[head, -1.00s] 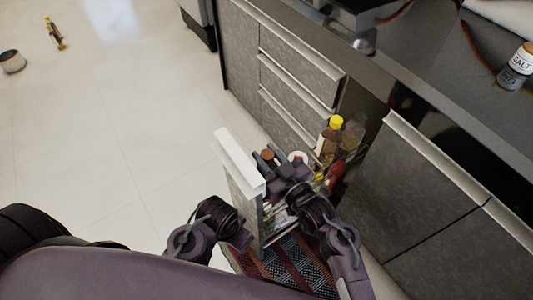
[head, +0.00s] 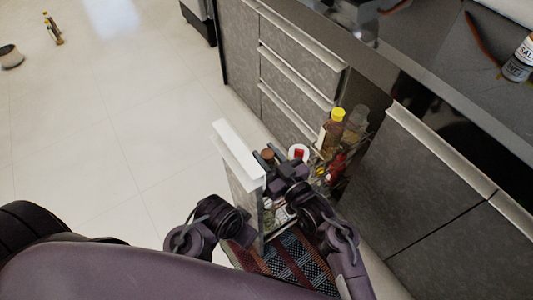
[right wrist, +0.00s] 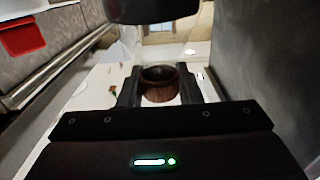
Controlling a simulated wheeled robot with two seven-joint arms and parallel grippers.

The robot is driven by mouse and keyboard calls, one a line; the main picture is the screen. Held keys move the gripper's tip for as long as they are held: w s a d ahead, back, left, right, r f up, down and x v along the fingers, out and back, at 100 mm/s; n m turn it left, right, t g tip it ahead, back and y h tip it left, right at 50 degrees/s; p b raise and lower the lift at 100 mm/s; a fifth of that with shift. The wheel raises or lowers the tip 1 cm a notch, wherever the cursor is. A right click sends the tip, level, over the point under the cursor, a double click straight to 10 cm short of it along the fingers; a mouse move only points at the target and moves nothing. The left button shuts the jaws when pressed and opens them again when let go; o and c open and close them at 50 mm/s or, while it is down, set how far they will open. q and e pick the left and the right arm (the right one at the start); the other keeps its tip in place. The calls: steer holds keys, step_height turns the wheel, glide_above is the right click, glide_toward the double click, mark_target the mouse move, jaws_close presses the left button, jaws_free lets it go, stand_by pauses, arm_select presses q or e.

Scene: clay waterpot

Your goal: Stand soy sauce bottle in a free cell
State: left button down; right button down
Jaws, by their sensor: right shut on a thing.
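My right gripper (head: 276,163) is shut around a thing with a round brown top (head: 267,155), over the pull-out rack. In the right wrist view the brown round thing (right wrist: 160,90) sits between the two fingers. It may be the soy sauce bottle; no label shows, and its lower part is hidden. The pull-out rack (head: 240,150) has a white-topped front panel and holds several bottles and jars. Its cells are mostly hidden by my right arm. My left arm is at the near left of the rack, and its fingers are not visible.
A bottle (head: 53,29) and a pot (head: 11,57) are on the open floor at left.

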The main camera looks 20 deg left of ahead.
steer(key=shift+r, duration=0.15)
steer(key=c, duration=1.1)
jaws_free()
steer(key=shift+o, duration=0.8)
steer(key=shift+f, duration=0.25)
steer(key=p+v, duration=0.1)
steer(key=v, duration=0.6)
steer(key=shift+s+d+r, duration=0.1)
steer(key=shift+r, duration=0.05)
arm_select(q)
steer(key=shift+s+a+r+g+y, duration=0.1)
steer(key=shift+a+r+g+y, duration=0.1)
steer(key=shift+a, duration=0.25)
steer(key=shift+s+a+r+g+y, duration=0.1)
steer(key=shift+a+r+g, duration=0.1)
steer(key=shift+a, duration=0.25)
arm_select(e)
steer(key=shift+s+d, duration=0.2)
arm_select(q)
steer(key=shift+s+d, duration=0.1)
steer(key=shift+d, duration=0.05)
